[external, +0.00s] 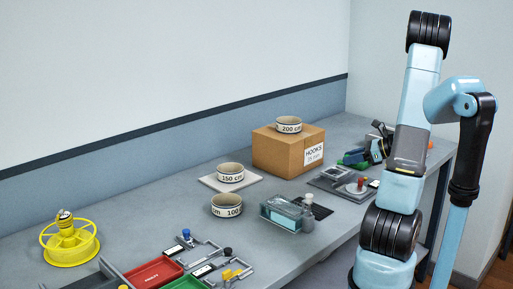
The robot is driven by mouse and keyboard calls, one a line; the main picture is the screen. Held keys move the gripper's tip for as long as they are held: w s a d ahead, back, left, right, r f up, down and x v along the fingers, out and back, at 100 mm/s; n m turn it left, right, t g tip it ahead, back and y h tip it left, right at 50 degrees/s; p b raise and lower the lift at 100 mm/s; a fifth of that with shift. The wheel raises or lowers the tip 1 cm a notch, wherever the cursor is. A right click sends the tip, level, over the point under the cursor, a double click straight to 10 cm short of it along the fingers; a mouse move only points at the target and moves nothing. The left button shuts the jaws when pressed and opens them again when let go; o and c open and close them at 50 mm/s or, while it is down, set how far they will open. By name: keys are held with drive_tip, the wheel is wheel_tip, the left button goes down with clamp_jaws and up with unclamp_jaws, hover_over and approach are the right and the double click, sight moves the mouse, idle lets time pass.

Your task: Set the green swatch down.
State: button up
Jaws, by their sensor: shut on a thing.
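My gripper (366,152) shows as a small black shape on the far right part of the bench, partly hidden behind my own arm. It is shut on the green swatch (351,159), a small green patch at its left side, low over the bench or touching it; I cannot tell which. A dark blue piece lies right against the green, and the two are hard to tell apart at this size.
A cardboard box (276,152) carries a ring marked 200 cm (288,125). Rings marked 150 cm (231,173) and 100 cm (227,206) stand left of it. A clear container (284,216), a grey tray (325,182), a red tray (158,275) and a yellow spool (69,249) share the bench.

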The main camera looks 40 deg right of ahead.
drive_tip(key=w+a+n+g+y, duration=0.1)
drive_tip(key=a+n+g+y, duration=0.4)
drive_tip(key=a, duration=1.1)
drive_tip(key=shift+w+a+n+y, duration=0.25)
drive_tip(key=shift+n+y, duration=0.05)
drive_tip(key=shift+n, duration=0.4)
drive_tip(key=w+f, duration=0.1)
drive_tip(key=w, duration=0.1)
drive_tip(key=w+d+f, duration=0.1)
drive_tip(key=w, duration=0.2)
drive_tip(key=w+d+f, duration=0.1)
drive_tip(key=w, duration=0.2)
drive_tip(key=shift+w+d+f, duration=0.1)
drive_tip(key=shift+f, duration=0.2)
hover_over(294, 195)
drive_tip(key=f, duration=0.5)
drive_tip(key=shift+s+a+f, duration=0.25)
drive_tip(key=shift+w+f, duration=0.25)
drive_tip(key=shift+f, duration=1.55)
drive_tip(key=o, duration=1)
drive_tip(key=shift+d, duration=0.1)
